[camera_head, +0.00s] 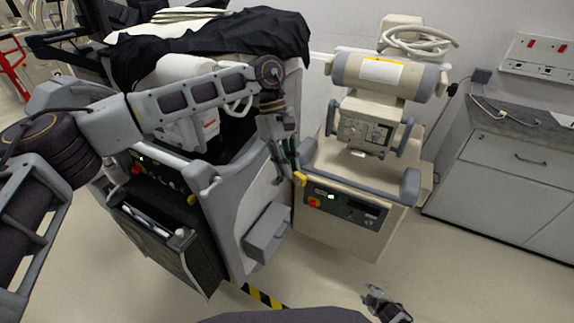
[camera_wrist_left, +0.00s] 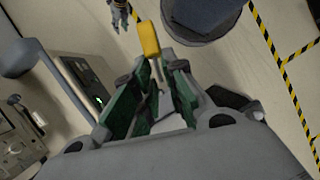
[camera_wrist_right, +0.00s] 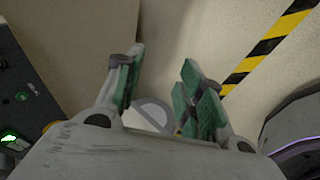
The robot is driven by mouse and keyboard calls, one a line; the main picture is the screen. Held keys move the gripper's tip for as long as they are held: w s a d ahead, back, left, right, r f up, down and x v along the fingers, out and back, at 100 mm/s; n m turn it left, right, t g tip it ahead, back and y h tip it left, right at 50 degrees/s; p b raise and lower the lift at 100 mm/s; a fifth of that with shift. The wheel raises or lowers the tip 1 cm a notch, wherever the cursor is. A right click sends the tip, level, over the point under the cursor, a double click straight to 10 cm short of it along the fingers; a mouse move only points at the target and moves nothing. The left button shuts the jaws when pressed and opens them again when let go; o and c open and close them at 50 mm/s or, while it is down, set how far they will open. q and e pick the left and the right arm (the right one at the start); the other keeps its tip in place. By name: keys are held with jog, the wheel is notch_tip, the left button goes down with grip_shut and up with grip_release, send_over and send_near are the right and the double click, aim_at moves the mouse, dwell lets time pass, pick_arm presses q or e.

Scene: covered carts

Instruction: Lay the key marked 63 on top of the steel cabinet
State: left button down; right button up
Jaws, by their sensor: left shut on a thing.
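My left gripper (camera_head: 288,165) hangs between the covered cart and the beige machine. It is shut on a key with a yellow head (camera_head: 299,179). In the left wrist view the yellow head (camera_wrist_left: 149,40) sticks out beyond the green fingertips (camera_wrist_left: 157,85), and its thin shank is between them. No number can be read on it. My right gripper (camera_head: 384,302) is low over the floor at the bottom of the head view. In the right wrist view its fingers (camera_wrist_right: 160,85) are apart with nothing between them. A grey cabinet (camera_head: 512,165) with a drawer stands at the right; I cannot tell whether it is steel.
The beige machine (camera_head: 330,222) has a lit panel and an upper unit with a coiled hose. The cart (camera_head: 232,205) under black cloth (camera_head: 220,38) stands left of it. A cable lies on the grey cabinet's top. Striped tape (camera_head: 262,296) marks the floor; floor at lower right is clear.

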jog(key=s+a+f+m+g, duration=0.1)
jog(key=s+f, duration=0.4)
jog(key=s, duration=0.5)
jog(key=s+a+f+m+g, duration=0.2)
jog(key=s+f+m, duration=0.3)
jog(key=s, duration=0.6)
jog(key=s+a+f+m+g, duration=0.1)
jog(key=s+f+m+g, duration=0.2)
jog(key=s, duration=0.8)
notch_tip(320, 180, down, 2)
jog(key=shift+a+f+m, duration=0.2)
jog(key=shift+a+m, duration=0.1)
jog(key=shift+a, duration=0.1)
jog(key=shift+s, duration=0.2)
